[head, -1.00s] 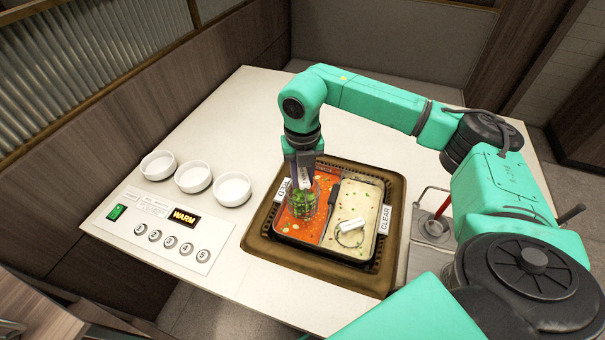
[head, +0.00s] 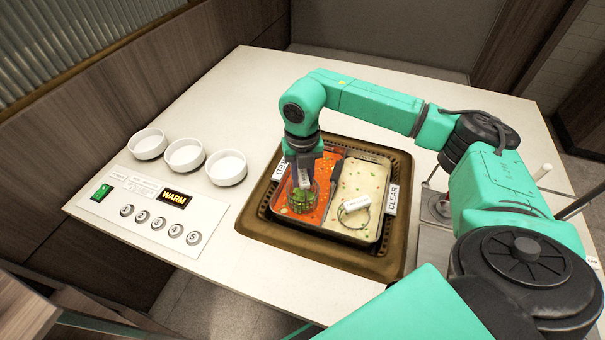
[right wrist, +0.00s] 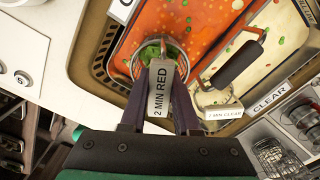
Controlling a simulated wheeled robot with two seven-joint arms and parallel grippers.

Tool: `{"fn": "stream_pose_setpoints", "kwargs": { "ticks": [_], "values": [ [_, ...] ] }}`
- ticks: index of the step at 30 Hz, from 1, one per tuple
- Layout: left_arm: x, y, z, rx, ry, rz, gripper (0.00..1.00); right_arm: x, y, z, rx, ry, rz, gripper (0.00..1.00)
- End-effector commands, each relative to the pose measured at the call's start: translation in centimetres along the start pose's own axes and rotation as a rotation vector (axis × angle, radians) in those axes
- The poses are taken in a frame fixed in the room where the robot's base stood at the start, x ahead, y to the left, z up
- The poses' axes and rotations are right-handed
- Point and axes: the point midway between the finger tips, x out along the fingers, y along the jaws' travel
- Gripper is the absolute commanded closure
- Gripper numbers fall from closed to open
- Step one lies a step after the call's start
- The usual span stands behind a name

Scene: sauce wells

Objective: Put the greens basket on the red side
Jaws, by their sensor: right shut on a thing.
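The greens basket (head: 302,200) is a small wire basket with green leaves, and it also shows in the right wrist view (right wrist: 151,54). It is in the red side (head: 331,163) of the divided pot, near that side's front end, apparently partly in the red broth. My right gripper (head: 304,181) is above it, shut on its handle, which bears a "2 MIN RED" tag (right wrist: 162,89). The fingers hide part of the basket, and I cannot tell if it touches the pot floor. My left gripper is not in view.
The pale clear side (head: 366,180) holds a second basket (head: 354,207) tagged "2 MIN CLEAR". White bowls (head: 185,155) and a button panel (head: 150,215) are at left. The back of the counter is clear.

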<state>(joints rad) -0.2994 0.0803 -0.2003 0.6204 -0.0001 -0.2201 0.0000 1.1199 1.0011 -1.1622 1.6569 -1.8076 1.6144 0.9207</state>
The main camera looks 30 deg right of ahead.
Motion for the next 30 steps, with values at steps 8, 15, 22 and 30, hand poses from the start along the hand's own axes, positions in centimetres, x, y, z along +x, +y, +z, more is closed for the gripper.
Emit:
{"fn": "stream_pose_setpoints", "kwargs": {
  "ticks": [8, 15, 22, 30],
  "values": [
    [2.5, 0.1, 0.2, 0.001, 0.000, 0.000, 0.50, 3.1, 0.1, 0.1, 0.000, -0.002, 0.001, 1.00],
    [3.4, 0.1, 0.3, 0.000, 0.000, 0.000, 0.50, 4.5, 0.1, 0.1, 0.000, -0.001, 0.001, 1.00],
    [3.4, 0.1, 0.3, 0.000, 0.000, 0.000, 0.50, 4.5, 0.1, 0.1, 0.000, -0.002, 0.001, 1.00],
    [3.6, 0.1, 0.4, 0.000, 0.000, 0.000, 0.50, 4.7, 0.1, 0.0, 0.000, -0.001, 0.001, 1.00]
  ]
}}
